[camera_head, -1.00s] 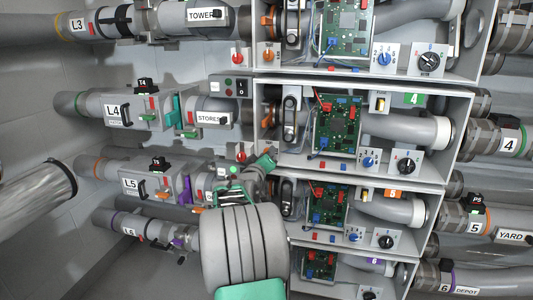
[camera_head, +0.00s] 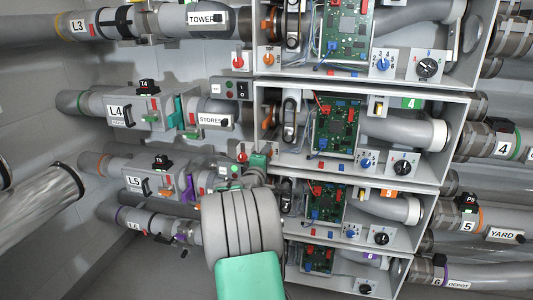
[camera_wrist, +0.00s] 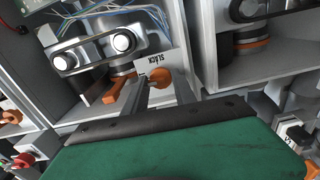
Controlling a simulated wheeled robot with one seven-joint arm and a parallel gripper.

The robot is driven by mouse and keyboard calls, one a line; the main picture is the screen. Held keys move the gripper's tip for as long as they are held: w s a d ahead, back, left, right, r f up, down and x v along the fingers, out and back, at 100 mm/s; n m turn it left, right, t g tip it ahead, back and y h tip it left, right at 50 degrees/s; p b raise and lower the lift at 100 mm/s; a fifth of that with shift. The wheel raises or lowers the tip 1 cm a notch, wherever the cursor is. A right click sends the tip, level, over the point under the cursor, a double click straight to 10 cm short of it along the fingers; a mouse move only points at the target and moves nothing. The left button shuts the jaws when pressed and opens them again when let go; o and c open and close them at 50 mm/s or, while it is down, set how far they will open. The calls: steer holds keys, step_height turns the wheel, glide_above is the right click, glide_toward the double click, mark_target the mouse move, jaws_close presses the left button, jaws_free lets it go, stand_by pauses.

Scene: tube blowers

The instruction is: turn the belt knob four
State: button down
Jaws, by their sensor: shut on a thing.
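The belt knob of unit four is a small orange knob (camera_wrist: 160,78) beside a white plate marked SLACK (camera_wrist: 155,60) in the wrist view. My gripper (camera_wrist: 150,84) reaches up to it with narrow grey fingers and is shut on it; the contact itself shows only partly. In the head view, my gripper (camera_head: 259,163) is at the lower left corner of the unit-four box (camera_head: 462,135), and its body hides the knob there. The belt with two round pulleys (camera_wrist: 90,47) lies just beyond in the wrist view.
A red knob (camera_head: 242,154) sits just left of my gripper. Unit three's box (camera_head: 475,65) is above, and unit five's box (camera_head: 432,205) is close below. An orange lever-like part (camera_wrist: 115,88) is close left of the fingers. Pipes crowd both sides.

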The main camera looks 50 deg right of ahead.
steer(key=shift+f+n, duration=0.1)
steer(key=shift+n, duration=0.2)
steer(key=c, duration=1.3)
jaws_free()
steer(key=v, duration=0.8)
steer(key=shift+p, duration=0.35)
steer(key=shift+d, duration=0.1)
